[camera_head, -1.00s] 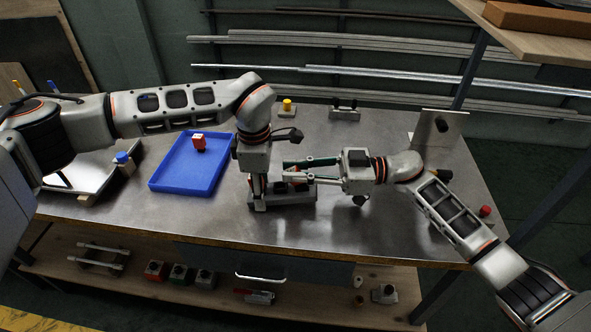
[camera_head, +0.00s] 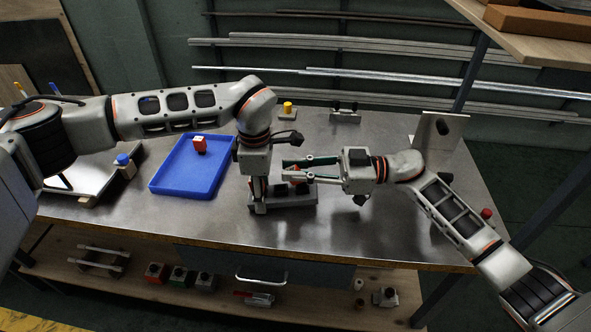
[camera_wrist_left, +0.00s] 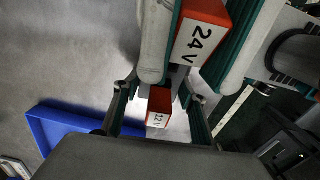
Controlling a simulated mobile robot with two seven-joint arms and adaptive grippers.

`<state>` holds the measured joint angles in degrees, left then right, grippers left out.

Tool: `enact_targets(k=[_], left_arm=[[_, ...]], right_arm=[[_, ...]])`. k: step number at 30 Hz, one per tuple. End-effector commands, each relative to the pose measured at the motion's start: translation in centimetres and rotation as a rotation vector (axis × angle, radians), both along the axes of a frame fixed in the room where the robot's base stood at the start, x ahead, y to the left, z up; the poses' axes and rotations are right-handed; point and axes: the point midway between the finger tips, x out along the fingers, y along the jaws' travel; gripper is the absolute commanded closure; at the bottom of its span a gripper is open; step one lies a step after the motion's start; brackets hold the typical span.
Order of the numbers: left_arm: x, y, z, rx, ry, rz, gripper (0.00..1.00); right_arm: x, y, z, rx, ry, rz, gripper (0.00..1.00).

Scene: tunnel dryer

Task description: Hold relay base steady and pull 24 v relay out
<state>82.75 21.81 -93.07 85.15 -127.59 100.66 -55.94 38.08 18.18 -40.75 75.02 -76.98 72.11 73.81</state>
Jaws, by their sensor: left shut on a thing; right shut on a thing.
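The grey relay base (camera_head: 290,199) stands on the metal bench in the head view. My left gripper (camera_head: 258,201) points down and is shut on its left end. My right gripper (camera_head: 288,170) reaches in from the right, shut on the red 24 V relay. That relay (camera_wrist_left: 203,32) shows its white "24 V" label in the left wrist view, between the right fingers. It looks closer to the camera than the red 12 V relay (camera_wrist_left: 159,106), which shows between my left fingers (camera_wrist_left: 155,108). Whether the 24 V relay is clear of the base is hidden.
A blue tray (camera_head: 165,187) with a red and white block (camera_head: 200,145) lies left of the base. A yellow-topped part (camera_head: 288,108) and a grey fixture (camera_head: 345,112) stand at the back. An upright metal plate (camera_head: 438,130) is at right. The front bench middle is clear.

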Motion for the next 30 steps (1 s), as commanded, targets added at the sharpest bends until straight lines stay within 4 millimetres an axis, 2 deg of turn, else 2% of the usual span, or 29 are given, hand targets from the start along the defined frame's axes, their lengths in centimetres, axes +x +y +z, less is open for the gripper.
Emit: enact_targets(k=[30], left_arm=[[0.02, -0.03, 0.06, -0.001, -0.001, 0.000, 0.85]], right_arm=[[0.00, 0.15, 0.97, 0.000, -0.001, 0.000, 1.00]])
